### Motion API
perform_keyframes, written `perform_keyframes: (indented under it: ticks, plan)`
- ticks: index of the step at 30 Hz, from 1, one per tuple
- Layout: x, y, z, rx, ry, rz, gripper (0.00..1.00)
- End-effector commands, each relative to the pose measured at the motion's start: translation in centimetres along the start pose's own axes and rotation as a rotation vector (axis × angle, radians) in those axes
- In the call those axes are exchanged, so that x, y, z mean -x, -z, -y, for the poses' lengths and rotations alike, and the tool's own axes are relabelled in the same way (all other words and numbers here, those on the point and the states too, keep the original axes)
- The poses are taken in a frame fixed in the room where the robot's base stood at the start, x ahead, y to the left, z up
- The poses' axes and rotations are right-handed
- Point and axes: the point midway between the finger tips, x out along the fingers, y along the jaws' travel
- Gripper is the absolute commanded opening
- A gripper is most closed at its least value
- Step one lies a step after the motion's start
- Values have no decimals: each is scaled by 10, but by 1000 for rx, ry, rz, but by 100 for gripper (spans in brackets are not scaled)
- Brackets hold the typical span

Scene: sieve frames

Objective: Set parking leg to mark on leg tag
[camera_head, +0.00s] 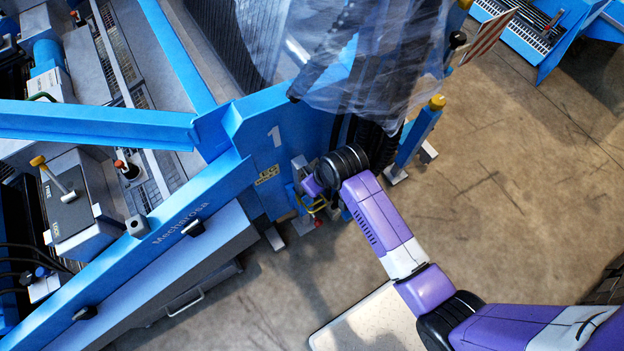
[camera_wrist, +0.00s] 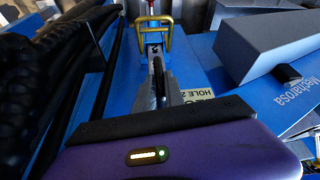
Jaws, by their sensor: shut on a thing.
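My gripper (camera_head: 314,201) reaches the lower part of the blue machine frame, beside panel 1. In the wrist view my gripper (camera_wrist: 155,62) is shut at a yellow loop handle (camera_wrist: 168,27), which also shows in the head view (camera_head: 322,206). The parking leg seems to be the narrow upright part (camera_head: 297,181) at this spot; my gripper partly covers it. The yellowish leg tag (camera_head: 267,174) is on the blue panel to the left. In the wrist view the tag (camera_wrist: 198,93) is partly hidden and reads "HOLE 2". I cannot see which hole the leg is at.
The blue frame (camera_head: 275,135) rises over the spot. Clear plastic sheeting (camera_head: 375,60) and dark ribbed hoses hang close above my wrist. A blue post with a yellow cap (camera_head: 418,130) stands to the right. The floor (camera_head: 510,190) farther right is open.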

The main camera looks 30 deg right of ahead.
Motion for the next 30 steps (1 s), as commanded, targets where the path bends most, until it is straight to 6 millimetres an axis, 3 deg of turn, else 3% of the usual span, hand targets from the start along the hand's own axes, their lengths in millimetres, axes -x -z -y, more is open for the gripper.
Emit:
perform_keyframes:
  ticks: [1,4,16,30]
  plan:
    - [4,12,3,8,4,-25,16]
    - [3,11,3,7,3,-23,34]
    - [6,5,1,3,1,-11,34]
    - [71,6,2,4,1,-16,34]
